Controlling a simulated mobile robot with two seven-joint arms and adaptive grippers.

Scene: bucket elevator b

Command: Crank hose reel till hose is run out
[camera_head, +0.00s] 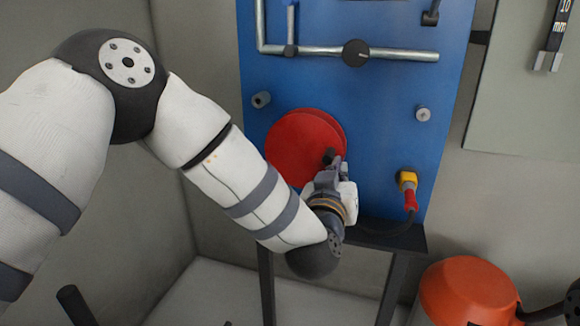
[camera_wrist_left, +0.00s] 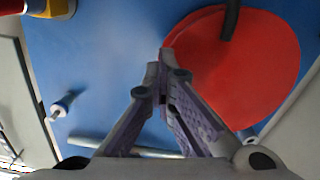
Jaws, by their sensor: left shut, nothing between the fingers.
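The red hose reel (camera_head: 297,143) is a round disc on the blue panel. It fills the upper right of the left wrist view (camera_wrist_left: 262,75). Its black crank handle (camera_head: 329,156) sticks out near the reel's lower right and also shows in the left wrist view (camera_wrist_left: 231,18). My left gripper (camera_head: 338,163) is in front of the reel's lower right edge, close to the handle. In the left wrist view its fingertips (camera_wrist_left: 162,68) are together and empty, with the handle beside them, not between them. A dark hose or cable (camera_head: 392,233) curves below a red and yellow connector (camera_head: 409,190).
The blue panel (camera_head: 375,100) carries metal pipes with a black knob (camera_head: 355,53) above the reel and pegs at both sides. A dark frame (camera_head: 398,265) stands below it. An orange-red rounded object (camera_head: 465,288) is at the lower right. Grey walls enclose the left side.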

